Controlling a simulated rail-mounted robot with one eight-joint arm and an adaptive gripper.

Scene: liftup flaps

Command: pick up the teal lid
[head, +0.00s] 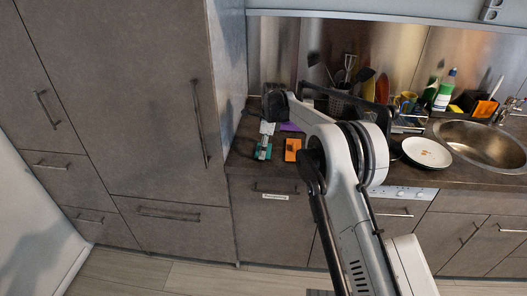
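A small teal object (264,153), which looks like the teal lid, is at the left end of the dark countertop near its front edge. My gripper (265,144) points down from the arm's end, directly above or at the teal object. Its fingertips are tiny here and overlap the teal object, so I cannot tell whether they touch it, or whether they are open or shut. Part of the teal object may be hidden by the gripper.
An orange object (292,150) lies just right of the teal one, with a purple item (290,127) behind. A tall cabinet (150,90) borders the counter on the left. Plates (426,152), a sink (485,147) and bottles (445,90) are farther right.

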